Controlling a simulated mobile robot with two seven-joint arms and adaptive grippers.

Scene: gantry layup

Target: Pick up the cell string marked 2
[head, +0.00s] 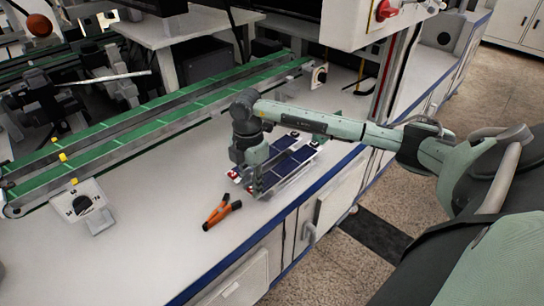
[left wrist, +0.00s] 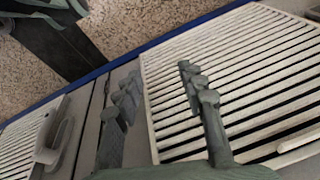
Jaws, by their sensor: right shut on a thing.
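Dark blue cell strings (head: 296,156) lie side by side in a light rack on the white bench, with small red and white parts at their ends. My right gripper (head: 257,188) points down at the left end of the rack and is shut on a cell string there. The gripper hides part of that string, and I cannot read any number marks. The string looks still at rack level. My left gripper (left wrist: 158,100) shows only in the left wrist view, open and empty, in front of a slatted cabinet panel.
An orange and black tool (head: 221,212) lies on the bench left of the rack. A green-edged conveyor rail (head: 170,115) runs behind. A grey switch box (head: 83,205) stands at the left. The bench's front (head: 215,270) is clear.

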